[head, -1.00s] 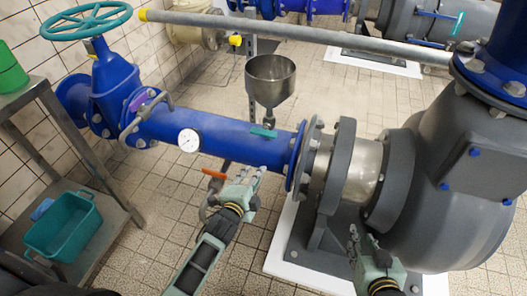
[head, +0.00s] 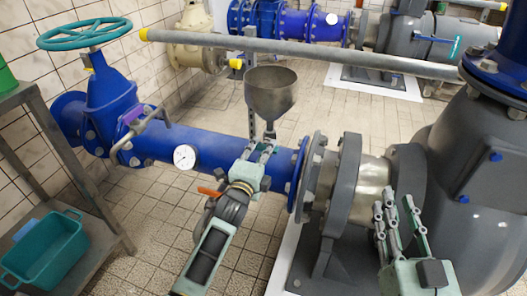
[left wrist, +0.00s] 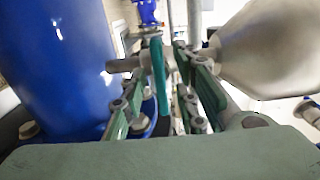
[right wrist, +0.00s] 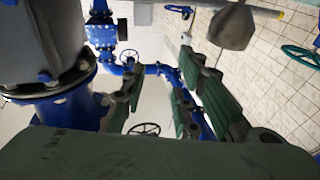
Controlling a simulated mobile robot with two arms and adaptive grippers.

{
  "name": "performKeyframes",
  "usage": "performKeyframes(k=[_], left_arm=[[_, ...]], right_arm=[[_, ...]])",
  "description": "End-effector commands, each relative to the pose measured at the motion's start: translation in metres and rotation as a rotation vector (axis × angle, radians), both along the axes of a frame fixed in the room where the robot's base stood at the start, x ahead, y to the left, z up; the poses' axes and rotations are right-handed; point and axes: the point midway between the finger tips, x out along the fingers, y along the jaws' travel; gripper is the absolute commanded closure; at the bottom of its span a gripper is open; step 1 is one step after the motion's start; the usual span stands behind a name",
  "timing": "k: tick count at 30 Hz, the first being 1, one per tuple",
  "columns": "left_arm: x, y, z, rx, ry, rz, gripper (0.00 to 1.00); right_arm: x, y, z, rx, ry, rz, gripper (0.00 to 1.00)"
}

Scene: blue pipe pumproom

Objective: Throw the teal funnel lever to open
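The steel funnel (head: 270,92) stands above the blue pipe (head: 210,146). Its teal lever (left wrist: 158,78) shows edge-on in the left wrist view, between my left gripper's fingers. My left gripper (head: 264,148) is at the lever below the funnel in the head view and mostly hides the lever there. Its fingers (left wrist: 165,105) are apart, one on each side of the lever, with a visible gap; I cannot tell if either touches. The funnel (left wrist: 268,50) is right of the fingers in that view. My right gripper (head: 398,212) is open and empty in front of the grey pump.
An orange-handled valve (head: 210,191) is beside my left wrist. A gauge (head: 185,156) sits on the pipe. A teal handwheel (head: 84,33) is at upper left. The grey pump (head: 455,175) fills the right. A grey rail (head: 310,54) crosses behind the funnel.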

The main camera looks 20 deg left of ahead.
Motion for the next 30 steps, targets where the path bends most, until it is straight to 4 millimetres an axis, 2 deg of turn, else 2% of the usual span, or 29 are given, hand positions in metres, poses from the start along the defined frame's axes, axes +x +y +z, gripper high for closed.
performKeyframes(k=[6, 14, 24, 30], left_arm=[[0.01, -0.001, 0.0, -0.001, 0.0, 0.0, 0.72], [0.011, 0.0, 0.0, -0.001, 0.0, 0.0, 0.72], [0.01, 0.0, 0.001, -0.001, -0.001, 0.0, 1.0], [0.011, 0.0, 0.002, -0.001, -0.003, 0.0, 1.0]], right_arm=[[-0.002, 0.001, 0.015, 0.02, -0.074, 0.004, 0.72], [-0.003, 0.001, 0.016, 0.022, -0.081, 0.004, 0.72], [-0.003, 0.001, 0.016, 0.021, -0.08, 0.004, 0.72], [-0.003, 0.001, 0.016, 0.021, -0.079, 0.003, 0.72]])
